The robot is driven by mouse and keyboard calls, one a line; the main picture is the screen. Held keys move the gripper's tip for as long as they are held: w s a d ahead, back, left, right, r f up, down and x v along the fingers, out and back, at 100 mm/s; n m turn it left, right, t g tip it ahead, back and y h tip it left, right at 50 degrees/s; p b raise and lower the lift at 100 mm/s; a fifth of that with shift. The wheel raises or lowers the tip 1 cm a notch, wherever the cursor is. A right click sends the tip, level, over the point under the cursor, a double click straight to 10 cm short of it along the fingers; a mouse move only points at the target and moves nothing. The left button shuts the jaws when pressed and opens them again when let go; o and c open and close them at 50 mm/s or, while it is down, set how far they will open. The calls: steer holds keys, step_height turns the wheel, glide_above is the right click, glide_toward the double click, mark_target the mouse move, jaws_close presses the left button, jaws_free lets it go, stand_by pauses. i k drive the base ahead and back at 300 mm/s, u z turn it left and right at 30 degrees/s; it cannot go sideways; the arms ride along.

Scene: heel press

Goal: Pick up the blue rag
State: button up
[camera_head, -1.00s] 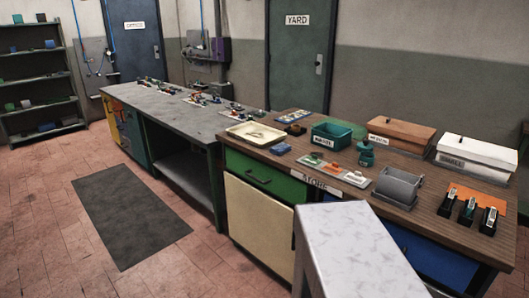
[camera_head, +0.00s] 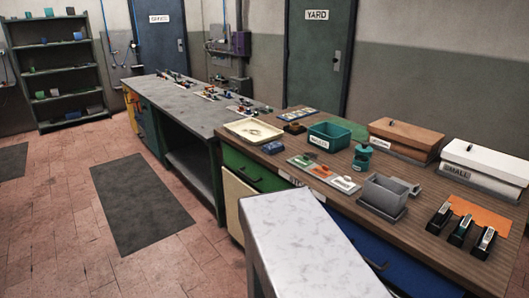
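A small dark blue bundle (camera_head: 264,149), which looks like the blue rag, lies on the left front edge of the wooden-topped counter (camera_head: 420,222). It sits just in front of the cream tray (camera_head: 232,124) and left of a pale panel with green, orange and white pieces (camera_head: 322,172). It is too small to make out its folds. My gripper is not in view.
A light grey-topped stand (camera_head: 290,225) rises in the foreground, close before the counter. A teal bin (camera_head: 330,136), a grey holder (camera_head: 383,195) and black clamps (camera_head: 462,229) stand on the counter. Floor with a dark mat (camera_head: 140,203) is open on the left.

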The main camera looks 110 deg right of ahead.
mark_target(276, 147)
steer(key=z, duration=0.4)
steer(key=i, duration=1.05)
steer(key=z, duration=0.55)
steer(key=i, duration=1.05)
steer(key=z, duration=0.65)
steer(key=i, duration=0.85)
steer(key=z, duration=0.65)
steer(key=i, duration=0.75)
steer(key=z, duration=0.65)
steer(key=i, duration=0.6)
steer(key=z, duration=0.75)
steer(key=i, duration=0.65)
steer(key=z, duration=0.8)
steer(key=i, duration=0.75)
steer(key=z, duration=0.2)
